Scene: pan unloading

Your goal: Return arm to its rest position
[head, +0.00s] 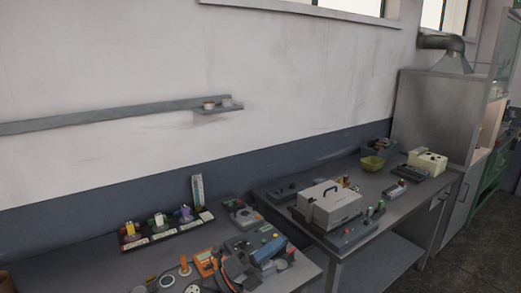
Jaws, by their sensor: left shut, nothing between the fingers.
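I see no arm or gripper of mine that I can make out in the head view. Neither my left nor my right gripper can be placed relative to the objects here. No pan can be made out. The view takes in a left workbench (85,262) and a right workbench (290,183) along the wall.
The left bench holds a dark tray (150,243) of small items, an orange tool (205,262) and a blue device (268,248). Floor shows at lower right.

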